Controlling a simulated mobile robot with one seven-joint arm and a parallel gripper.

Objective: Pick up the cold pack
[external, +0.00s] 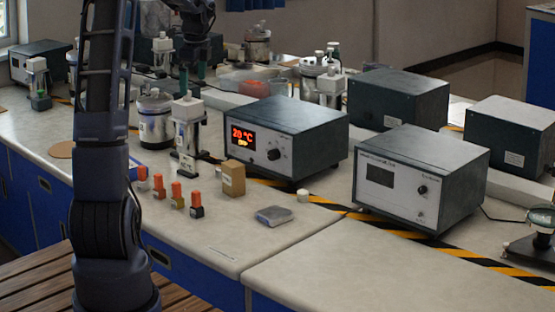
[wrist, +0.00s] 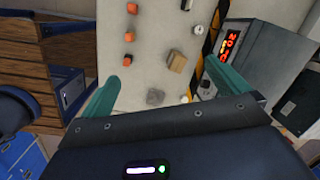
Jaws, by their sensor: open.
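The cold pack appears to be the small, flat grey packet (external: 275,215) lying on the front of the bench; it also shows in the wrist view (wrist: 155,97), low between my fingers. My gripper (external: 192,74) is up at the back left in the external view, well above the bench and away from the packet. Its two teal fingers (wrist: 162,74) are spread apart in the wrist view with nothing between them.
A small cardboard box (external: 232,178) and several orange-capped bottles (external: 177,194) stand left of the packet. A small white cap (external: 302,195) lies behind it. A lit heater box (external: 300,140) and a second instrument (external: 420,180) stand behind.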

